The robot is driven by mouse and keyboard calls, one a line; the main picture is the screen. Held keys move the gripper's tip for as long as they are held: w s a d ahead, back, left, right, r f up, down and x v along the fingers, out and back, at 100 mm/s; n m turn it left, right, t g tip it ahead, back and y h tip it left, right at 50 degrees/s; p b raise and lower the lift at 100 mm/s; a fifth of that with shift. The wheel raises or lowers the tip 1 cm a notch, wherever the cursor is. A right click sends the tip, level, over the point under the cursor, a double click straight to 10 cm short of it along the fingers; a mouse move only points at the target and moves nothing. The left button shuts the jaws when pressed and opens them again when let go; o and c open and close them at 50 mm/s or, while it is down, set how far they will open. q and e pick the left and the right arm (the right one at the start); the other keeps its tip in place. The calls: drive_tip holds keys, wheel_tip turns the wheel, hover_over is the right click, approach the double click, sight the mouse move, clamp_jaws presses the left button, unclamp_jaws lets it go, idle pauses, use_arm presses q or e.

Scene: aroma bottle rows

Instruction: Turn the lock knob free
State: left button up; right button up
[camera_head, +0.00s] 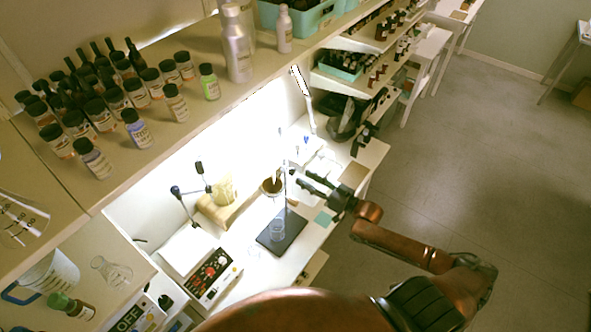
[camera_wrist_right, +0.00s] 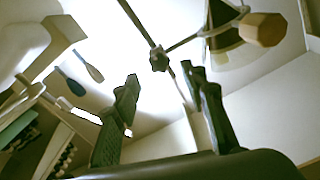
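A lab stand has a dark base plate (camera_head: 292,241) on the bench, with a thin upright rod. A ring on it holds a brown-filled funnel (camera_head: 272,186); in the right wrist view a funnel with brown contents (camera_wrist_right: 222,25) shows at upper right. The dark lock knob and clamp (camera_wrist_right: 159,60) sit where the rods cross, beyond my fingertips. My right gripper (camera_head: 306,179) is open beside the stand rod, on its right. In the wrist view its fingers (camera_wrist_right: 161,76) are spread, with nothing seen between them. No contact with the knob is visible. My left gripper is not in view.
A glass beaker (camera_head: 277,230) stands on the base plate. Bottles (camera_head: 138,130) crowd the shelf above. Open floor (camera_head: 480,170) lies to the right.

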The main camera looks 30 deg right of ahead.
sight(294, 172)
drive_tip(key=shift+p+x, duration=0.55)
drive_tip(key=shift+x, duration=2.15)
drive_tip(key=shift+c, duration=0.4)
clamp_jaws()
